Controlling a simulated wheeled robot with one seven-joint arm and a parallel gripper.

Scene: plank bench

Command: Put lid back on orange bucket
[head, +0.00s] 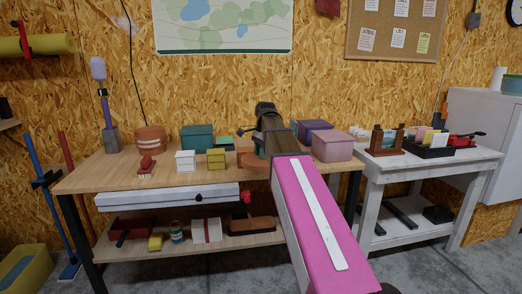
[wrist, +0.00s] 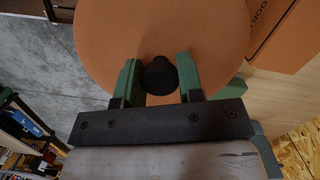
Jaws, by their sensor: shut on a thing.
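The orange bucket (head: 150,138) stands upright at the back left of the wooden bench. In the head view my arm hides most of the gripper. I cannot tell whether the lid touches the bench.
A pink box (head: 333,146) and a purple box (head: 313,129) stand right of my arm.

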